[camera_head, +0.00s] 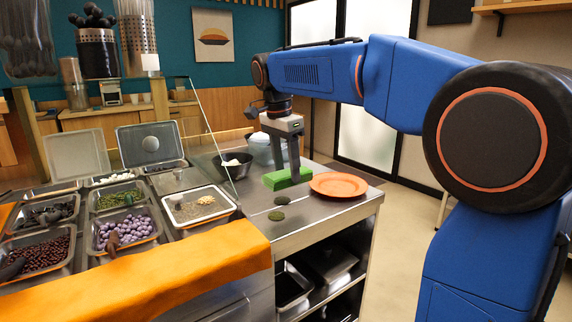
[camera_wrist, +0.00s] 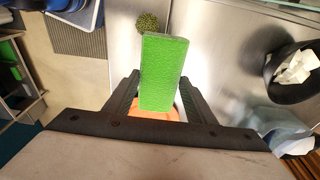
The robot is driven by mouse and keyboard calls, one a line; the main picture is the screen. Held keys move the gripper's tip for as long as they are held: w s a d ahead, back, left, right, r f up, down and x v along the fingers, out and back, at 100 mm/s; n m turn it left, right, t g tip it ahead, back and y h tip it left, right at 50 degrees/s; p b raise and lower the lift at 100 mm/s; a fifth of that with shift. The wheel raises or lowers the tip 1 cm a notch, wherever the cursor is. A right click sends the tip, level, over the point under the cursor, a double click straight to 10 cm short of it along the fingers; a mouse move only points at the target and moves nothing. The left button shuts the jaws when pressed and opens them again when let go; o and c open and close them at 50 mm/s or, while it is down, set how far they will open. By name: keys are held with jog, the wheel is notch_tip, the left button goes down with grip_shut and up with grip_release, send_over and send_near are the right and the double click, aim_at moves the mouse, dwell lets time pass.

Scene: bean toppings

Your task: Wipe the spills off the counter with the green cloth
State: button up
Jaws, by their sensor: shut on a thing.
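The green cloth (camera_head: 289,178) is a thick, flat-sided block between the fingers of my gripper (camera_head: 287,168), which is shut on it. It is at the counter (camera_head: 326,210), behind and left of the orange plate; I cannot tell whether it touches the surface. In the wrist view the cloth (camera_wrist: 163,70) stretches out ahead of my gripper (camera_wrist: 160,92). Two dark green spills lie on the counter in front of the cloth: one nearer (camera_head: 276,215) and one farther (camera_head: 282,200). One spill (camera_wrist: 148,22) shows beyond the cloth's far end in the wrist view.
An orange plate (camera_head: 338,185) lies right of the cloth. A black bowl (camera_head: 232,167) with white pieces stands to the left, near a pale blue-white container (camera_head: 261,148). A clear guard and several topping trays (camera_head: 128,230) fill the left. The counter's right edge is near the plate.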

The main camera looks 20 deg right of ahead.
jog(key=shift+f, duration=3)
jog(key=shift+f, duration=0.5)
jog(key=shift+a, duration=0.1)
jog(key=shift+w+a, duration=0.25)
jog(key=shift+w, duration=0.55)
jog(key=shift+w+a, duration=0.2)
jog(key=shift+w, duration=0.55)
jog(key=shift+w+a, duration=0.25)
jog(key=shift+w, duration=0.55)
jog(key=shift+s, duration=0.1)
jog(key=shift+s+d, duration=0.25)
jog(key=shift+s, duration=0.55)
jog(key=shift+s+d, duration=0.25)
jog(key=shift+s, duration=0.5)
jog(key=shift+s+d, duration=0.25)
jog(key=shift+s, duration=0.55)
